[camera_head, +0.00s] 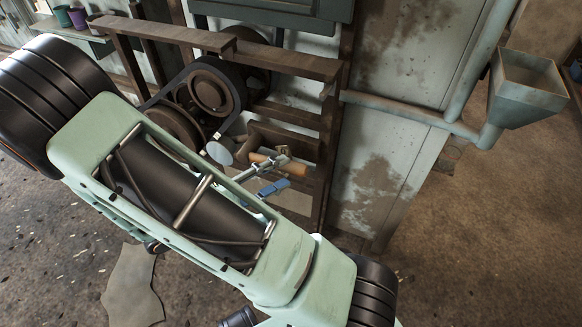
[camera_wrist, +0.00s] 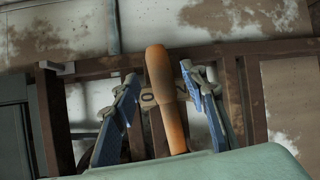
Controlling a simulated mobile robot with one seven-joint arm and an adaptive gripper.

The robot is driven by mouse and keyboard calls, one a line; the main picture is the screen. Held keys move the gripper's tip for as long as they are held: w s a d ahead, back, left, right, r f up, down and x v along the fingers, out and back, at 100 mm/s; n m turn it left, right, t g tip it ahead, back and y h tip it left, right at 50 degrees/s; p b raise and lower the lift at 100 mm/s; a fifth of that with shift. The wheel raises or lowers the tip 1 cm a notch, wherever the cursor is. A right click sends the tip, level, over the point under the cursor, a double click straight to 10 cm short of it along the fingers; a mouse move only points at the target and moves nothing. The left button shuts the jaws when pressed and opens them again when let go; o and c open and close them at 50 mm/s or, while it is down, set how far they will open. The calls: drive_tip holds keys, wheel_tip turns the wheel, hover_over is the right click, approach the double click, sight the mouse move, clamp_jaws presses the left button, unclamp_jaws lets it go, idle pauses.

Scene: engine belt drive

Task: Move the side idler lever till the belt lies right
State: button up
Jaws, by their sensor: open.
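The idler lever's orange handle (camera_head: 264,158) sticks out of the brown frame, right of the belt drive. In the wrist view the orange handle (camera_wrist: 166,100) stands nearly upright between my two fingers. My gripper (camera_wrist: 160,78) is open around it, with a visible gap on each side. In the head view a blue fingertip of my gripper (camera_head: 272,184) shows just below the handle. The dark belt (camera_head: 172,88) runs round large brown pulleys (camera_head: 211,91). My arm hides the lower part of the drive, so how the belt lies there cannot be told.
A brown steel frame (camera_head: 290,62) surrounds the drive, with bars above and beside the handle. A small marked plate (camera_wrist: 148,100) sits behind the handle. A grey hopper (camera_head: 527,86) and pipe stand at the right. Open floor (camera_head: 480,240) lies at the right.

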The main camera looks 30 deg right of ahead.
drive_tip(key=s+a, duration=0.1)
drive_tip(key=a, duration=0.6)
drive_tip(key=shift+r, duration=0.45)
